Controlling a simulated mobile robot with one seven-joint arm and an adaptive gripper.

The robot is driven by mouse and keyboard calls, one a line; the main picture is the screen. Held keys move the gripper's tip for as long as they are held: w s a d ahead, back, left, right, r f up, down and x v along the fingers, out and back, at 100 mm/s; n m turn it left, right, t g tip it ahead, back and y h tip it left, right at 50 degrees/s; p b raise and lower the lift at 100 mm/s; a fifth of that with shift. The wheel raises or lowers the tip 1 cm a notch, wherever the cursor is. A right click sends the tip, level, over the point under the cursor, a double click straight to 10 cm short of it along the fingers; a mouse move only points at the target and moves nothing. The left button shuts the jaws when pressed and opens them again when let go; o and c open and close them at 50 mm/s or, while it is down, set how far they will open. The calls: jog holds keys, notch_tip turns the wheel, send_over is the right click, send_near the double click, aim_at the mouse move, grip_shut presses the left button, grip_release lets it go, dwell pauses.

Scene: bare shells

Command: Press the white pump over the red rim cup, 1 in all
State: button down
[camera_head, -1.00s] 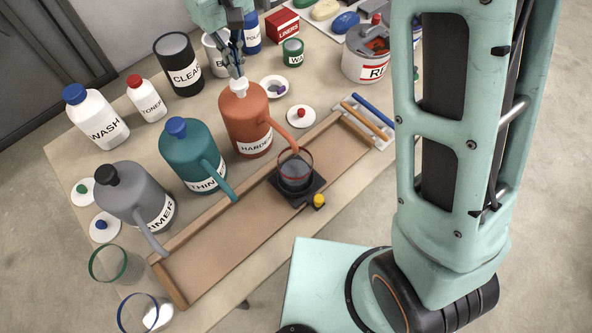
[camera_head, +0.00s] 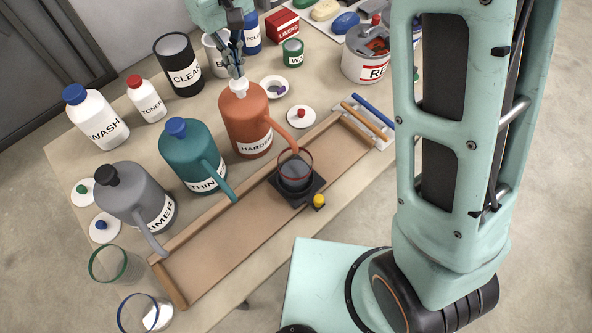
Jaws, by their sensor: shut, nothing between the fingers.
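The white pump (camera_head: 239,88) sits on top of the orange bottle (camera_head: 246,118), labelled "HARD…". The bottle's spout reaches down to the right and ends at the red rim cup (camera_head: 295,175). This clear cup stands upright on a small black stand (camera_head: 312,187) and looks grey inside; I cannot tell how full it is. My gripper (camera_head: 236,73) is shut and empty, pointing down directly over the white pump. Its fingertips look to be at or touching the pump top; the exact contact is too small to tell.
The teal bottle (camera_head: 188,160) and grey bottle (camera_head: 133,195) stand to the left. A wooden-edged tray (camera_head: 215,258) runs along the table's front. A yellow knob (camera_head: 319,200) is beside the stand. Green-rimmed (camera_head: 108,265) and blue-rimmed (camera_head: 140,314) cups stand at lower left.

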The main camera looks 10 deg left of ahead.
aim_at(239, 82)
jog(key=shift+f, duration=0.15)
jog(key=shift+f+b, duration=1.15)
jog(key=shift+f, duration=0.65)
jog(key=shift+r, duration=0.15)
jog(key=shift+r+p, duration=1.55)
jog(key=shift+r, duration=0.2)
notch_tip(239, 82, up, 6)
jog(key=p, duration=0.4)
jog(key=shift+p, duration=0.4)
